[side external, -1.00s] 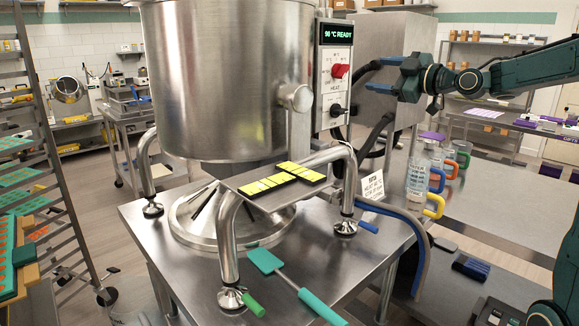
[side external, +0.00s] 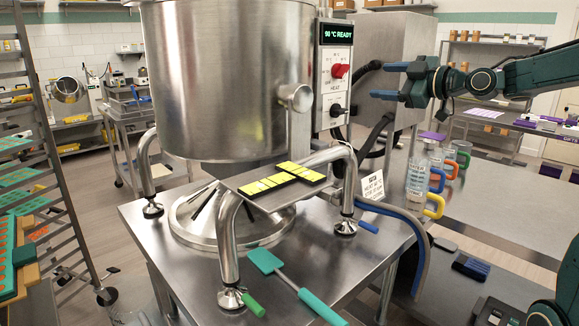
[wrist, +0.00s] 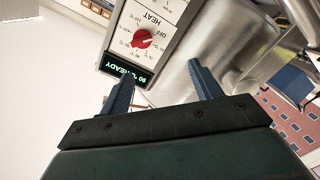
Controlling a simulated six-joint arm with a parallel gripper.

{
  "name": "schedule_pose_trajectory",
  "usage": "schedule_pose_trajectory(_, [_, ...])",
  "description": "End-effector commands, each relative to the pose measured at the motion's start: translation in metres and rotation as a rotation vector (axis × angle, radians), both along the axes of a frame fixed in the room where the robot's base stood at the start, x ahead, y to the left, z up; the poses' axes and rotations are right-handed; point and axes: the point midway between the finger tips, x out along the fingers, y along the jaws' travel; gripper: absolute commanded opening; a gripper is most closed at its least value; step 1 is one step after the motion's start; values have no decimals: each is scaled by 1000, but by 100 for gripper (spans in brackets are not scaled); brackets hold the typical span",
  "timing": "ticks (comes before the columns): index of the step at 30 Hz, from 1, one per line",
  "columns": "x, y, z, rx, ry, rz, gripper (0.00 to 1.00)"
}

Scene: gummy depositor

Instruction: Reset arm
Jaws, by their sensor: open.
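My gripper (side external: 386,82) is open and empty, held in the air to the right of the control panel (side external: 334,82). In the wrist view my gripper (wrist: 160,85) shows two blue fingers spread apart with nothing between them. The panel has a lit display (side external: 337,34) reading 90 °C READY and a red HEAT knob (side external: 339,71). A black knob (side external: 337,110) sits below it. In the wrist view the red knob (wrist: 142,38) shows beyond the fingers, apart from them.
The large steel kettle (side external: 225,90) stands on a steel table (side external: 150,222). A teal spatula (side external: 290,282) lies at its front. Several colored-handled jugs (side external: 419,178) stand on the right counter. A tray rack (side external: 50,170) is at left. The air around my gripper is clear of small objects.

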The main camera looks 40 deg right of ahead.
Motion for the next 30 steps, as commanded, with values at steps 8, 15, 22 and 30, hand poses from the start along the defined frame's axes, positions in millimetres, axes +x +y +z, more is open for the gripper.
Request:
schedule_pose_trajectory(8, [-22, 84, -37, 139, 248, 29, 64])
schedule_pose_trajectory(15, [-75, 146, -81, 291, 502, -33, 64])
schedule_pose_trajectory(22, [-145, 180, -124, 436, 714, -161, 64])
schedule_pose_trajectory(30, [-227, 193, -167, 587, 899, -352, 64])
